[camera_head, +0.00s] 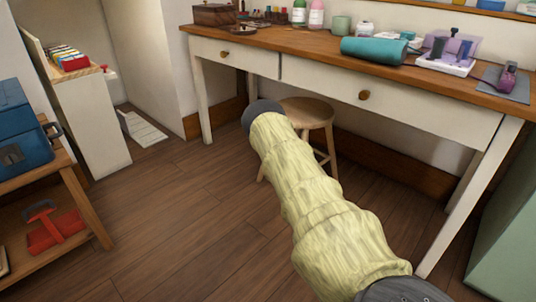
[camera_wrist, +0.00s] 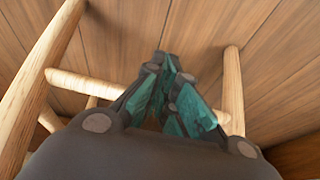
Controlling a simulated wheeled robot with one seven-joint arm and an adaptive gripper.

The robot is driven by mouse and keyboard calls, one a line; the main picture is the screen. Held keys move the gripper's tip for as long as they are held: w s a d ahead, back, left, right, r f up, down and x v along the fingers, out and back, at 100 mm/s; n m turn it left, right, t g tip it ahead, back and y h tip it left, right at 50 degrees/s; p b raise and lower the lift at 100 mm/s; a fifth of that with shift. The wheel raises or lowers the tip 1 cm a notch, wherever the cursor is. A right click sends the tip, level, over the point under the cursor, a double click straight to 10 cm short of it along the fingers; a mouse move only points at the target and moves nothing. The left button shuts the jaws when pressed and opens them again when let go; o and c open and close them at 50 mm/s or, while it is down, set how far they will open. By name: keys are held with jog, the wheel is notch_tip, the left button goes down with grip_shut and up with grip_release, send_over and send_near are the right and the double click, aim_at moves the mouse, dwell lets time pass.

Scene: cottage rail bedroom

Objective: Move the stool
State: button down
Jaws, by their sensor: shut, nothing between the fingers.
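The stool (camera_head: 308,112) is light wood with a round seat. It stands upright on the floor under the white desk, and my arm hides part of its legs in the head view. In the wrist view its legs (camera_wrist: 233,85) stand on both sides of my gripper (camera_wrist: 166,60), and a rung (camera_wrist: 85,85) runs across behind the fingers. My gripper has dark links and teal pads; its fingertips meet, with nothing held. Whether the fingers touch the rung I cannot tell. In the head view my arm hides the fingers.
The desk (camera_head: 420,108) has a wooden top with craft items, including a teal roll (camera_head: 375,50). At the left stand a wooden shelf (camera_head: 85,205) with a blue toolbox (camera_head: 22,150) and a white cabinet (camera_head: 95,120). A green surface (camera_head: 510,235) is at the right.

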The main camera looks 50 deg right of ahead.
jog(key=shift+d+r, duration=0.1)
jog(key=shift+d, duration=0.75)
jog(key=a+r+p, duration=0.7)
jog(key=r, duration=0.2)
jog(key=shift+r, duration=0.15)
jog(key=shift+w, duration=0.1)
